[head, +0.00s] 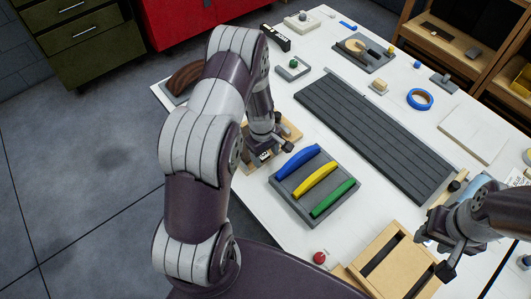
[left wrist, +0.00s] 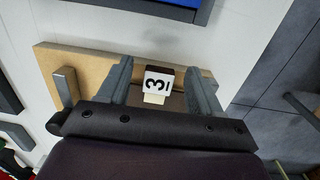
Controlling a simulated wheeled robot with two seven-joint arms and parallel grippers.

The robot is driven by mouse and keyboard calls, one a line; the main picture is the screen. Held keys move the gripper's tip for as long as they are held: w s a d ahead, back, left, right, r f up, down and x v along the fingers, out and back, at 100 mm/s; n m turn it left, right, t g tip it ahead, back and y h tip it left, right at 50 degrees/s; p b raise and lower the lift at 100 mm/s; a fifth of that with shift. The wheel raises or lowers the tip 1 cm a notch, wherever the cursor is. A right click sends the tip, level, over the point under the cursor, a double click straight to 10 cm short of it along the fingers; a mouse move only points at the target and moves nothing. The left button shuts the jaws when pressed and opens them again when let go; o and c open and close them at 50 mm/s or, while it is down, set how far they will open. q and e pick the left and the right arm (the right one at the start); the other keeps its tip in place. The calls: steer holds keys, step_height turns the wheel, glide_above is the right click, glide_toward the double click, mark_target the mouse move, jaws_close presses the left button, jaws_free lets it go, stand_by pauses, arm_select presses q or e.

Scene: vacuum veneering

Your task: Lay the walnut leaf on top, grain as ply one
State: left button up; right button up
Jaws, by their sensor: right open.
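My left gripper (head: 262,155) is over a light wooden board (head: 290,131) left of the grey tray, partly hidden by my own arm. In the left wrist view, the open fingers (left wrist: 158,82) stand on either side of a small block marked with a 3 (left wrist: 158,82), with gaps on both sides. A brown surface (left wrist: 176,103) shows between the fingers; I cannot tell if it is the walnut leaf. A dark brown curved piece (head: 186,77) lies at the table's far left edge. My right gripper (head: 440,256) is open and empty near a slotted wooden frame.
A grey tray (head: 283,190) holds blue, yellow and green curved bars. A long dark slatted panel (head: 375,135) lies across the table. The slotted wooden frame (head: 407,246) and a red ball (head: 319,258) are at the front. Blue tape (head: 410,99) and a pale slab (head: 472,135) lie to the right.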

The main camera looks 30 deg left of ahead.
arm_select(q)
step_height(320, 180, up, 13)
steer(key=b, duration=0.2)
steer(key=shift+s+a+f+b, duration=0.15)
steer(key=shift+a+f+b, duration=0.05)
steer(key=shift+a+b, duration=0.25)
